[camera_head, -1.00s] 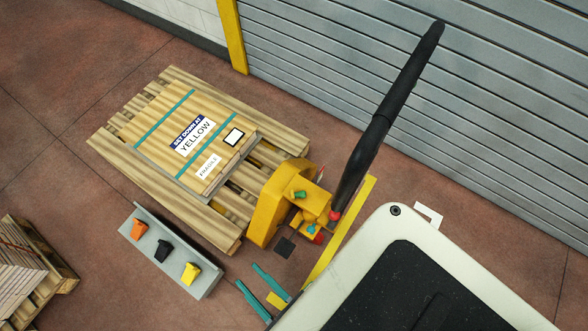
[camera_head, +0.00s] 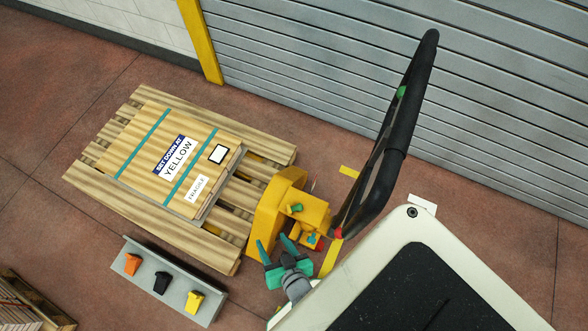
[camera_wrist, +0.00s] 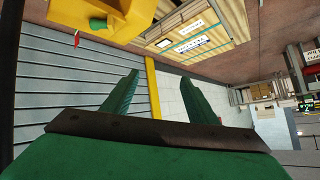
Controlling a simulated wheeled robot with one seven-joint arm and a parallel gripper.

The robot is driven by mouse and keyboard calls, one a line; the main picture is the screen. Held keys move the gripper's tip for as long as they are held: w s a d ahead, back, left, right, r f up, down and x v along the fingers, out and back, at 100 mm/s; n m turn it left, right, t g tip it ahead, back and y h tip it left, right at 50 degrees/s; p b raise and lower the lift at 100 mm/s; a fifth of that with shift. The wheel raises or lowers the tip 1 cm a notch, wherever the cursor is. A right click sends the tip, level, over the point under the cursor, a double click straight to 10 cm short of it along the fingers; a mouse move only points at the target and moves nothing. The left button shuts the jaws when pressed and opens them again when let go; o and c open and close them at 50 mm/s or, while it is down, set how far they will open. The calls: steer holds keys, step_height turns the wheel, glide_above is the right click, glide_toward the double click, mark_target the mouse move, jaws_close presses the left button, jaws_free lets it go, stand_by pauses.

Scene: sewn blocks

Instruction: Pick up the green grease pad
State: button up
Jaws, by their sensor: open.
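A small green piece (camera_head: 297,208), which looks like the green grease pad, sits on top of the yellow pallet-jack body (camera_head: 264,222) in the head view. A green piece also shows on the yellow body in the wrist view (camera_wrist: 97,23), at the upper left. My gripper (camera_head: 273,238) has teal fingers and is open and empty. It is just below and left of the green piece in the head view, apart from it. In the wrist view the gripper's fingers (camera_wrist: 159,76) are spread with nothing between them.
A black handle (camera_head: 378,150) with a green spot rises right of the yellow body. A wooden pallet (camera_head: 100,200) carries a crate (camera_head: 140,135) marked YELLOW. A grey tray (camera_head: 135,284) with orange, black and yellow pieces lies lower left. A grey shutter (camera_head: 500,70) stands behind.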

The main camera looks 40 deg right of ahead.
steer(key=w+d+f+m+g, duration=0.5)
steer(key=d+f+m, duration=0.2)
steer(key=d+f, duration=0.25)
steer(key=m+g+y, duration=0.2)
steer(key=m+g, duration=0.4)
steer(key=m, duration=0.4)
glide_above(290, 208)
steer(key=f, duration=0.2)
step_height(290, 208, down, 5)
steer(key=shift+d+f, duration=0.1)
steer(key=shift+d, duration=0.05)
steer(key=shift+f, duration=0.25)
steer(key=f, duration=0.3)
steer(key=shift+a+f, duration=0.2)
steer(key=shift+s+f, duration=0.1)
steer(key=shift+f, duration=0.45)
steer(key=c, duration=1.2)
steer(key=shift+r, duration=0.1)
steer(key=shift+c, duration=0.2)
